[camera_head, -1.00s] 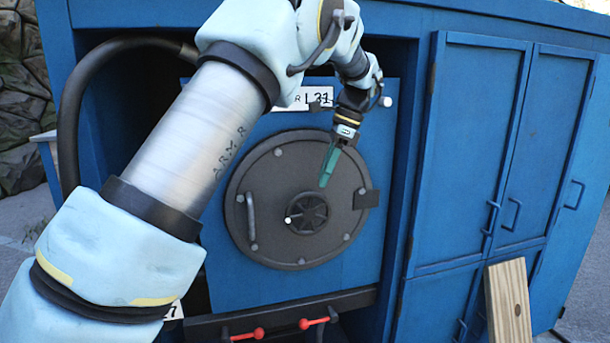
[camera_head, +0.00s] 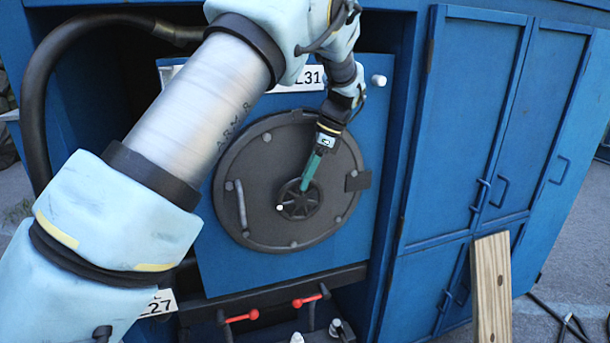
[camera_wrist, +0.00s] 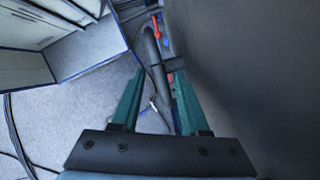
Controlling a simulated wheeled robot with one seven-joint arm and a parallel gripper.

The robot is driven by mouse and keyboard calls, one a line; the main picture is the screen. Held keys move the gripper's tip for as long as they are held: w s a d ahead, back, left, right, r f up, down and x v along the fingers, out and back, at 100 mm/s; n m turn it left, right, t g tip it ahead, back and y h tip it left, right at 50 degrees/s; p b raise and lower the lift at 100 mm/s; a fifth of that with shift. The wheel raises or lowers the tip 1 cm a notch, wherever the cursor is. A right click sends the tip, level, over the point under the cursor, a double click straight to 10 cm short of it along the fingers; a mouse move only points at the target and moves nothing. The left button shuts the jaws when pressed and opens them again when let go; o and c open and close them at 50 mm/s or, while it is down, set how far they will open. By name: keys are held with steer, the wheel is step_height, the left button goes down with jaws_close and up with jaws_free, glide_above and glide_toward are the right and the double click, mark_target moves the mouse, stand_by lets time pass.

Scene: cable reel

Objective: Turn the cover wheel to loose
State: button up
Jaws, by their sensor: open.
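The cover wheel (camera_head: 300,208) is a small dark spoked wheel with a white knob (camera_head: 280,208) on its left rim. It sits at the middle of the round dark grey cover (camera_head: 262,170). My gripper (camera_head: 306,186) has its green fingertips at the wheel's upper part in the head view; contact cannot be told. In the wrist view my gripper (camera_wrist: 157,75) is open. A dark curved bar, probably the wheel's rim, shows between the fingers. The cover's dark face fills the right side of that view.
The cover is on a blue panel in a blue cabinet (camera_head: 470,120). A grab handle (camera_head: 241,205) is at the cover's left and a dark block (camera_head: 358,181) at its right. Red-handled levers (camera_head: 310,300) are below. A wooden plank (camera_head: 491,290) leans at right.

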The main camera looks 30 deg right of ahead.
steer(key=shift+a+f, duration=0.25)
steer(key=shift+f, duration=0.35)
jaws_close()
